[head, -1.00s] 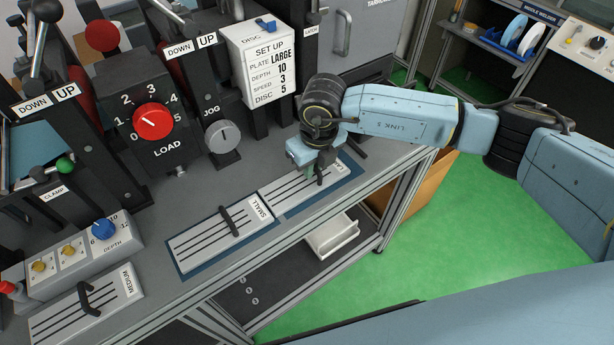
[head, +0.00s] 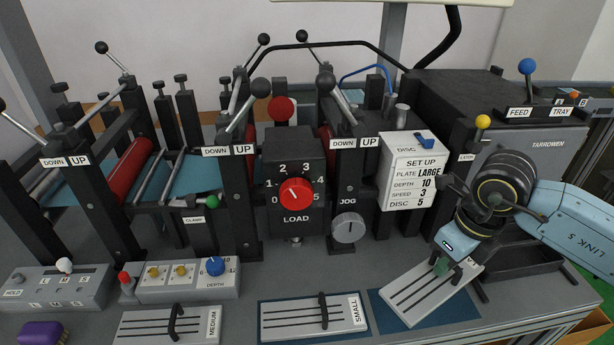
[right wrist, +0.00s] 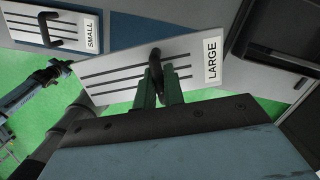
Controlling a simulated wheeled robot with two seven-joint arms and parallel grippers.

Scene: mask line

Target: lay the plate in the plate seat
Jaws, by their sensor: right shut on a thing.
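The large plate (head: 420,293), pale grey with dark slots, is in my right gripper (head: 445,268), whose fingers are shut on its black handle. In the head view it is turned at an angle over a blue mat (head: 462,308) and looks raised off it. The right wrist view shows the plate (right wrist: 120,72) labelled LARGE, with the green fingers (right wrist: 157,88) at the handle. The small plate (head: 285,318) lies on another blue mat, and the medium plate (head: 150,326) lies to its left. I cannot make out which part is the plate seat.
The machine with red rollers (head: 128,170), black posts and levers stands behind the plates. The set-up card (head: 408,172) reads plate LARGE. The LOAD dial (head: 295,192), JOG knob (head: 348,228) and DEPTH box (head: 190,283) stand along the bench. A purple object (head: 40,332) lies front left.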

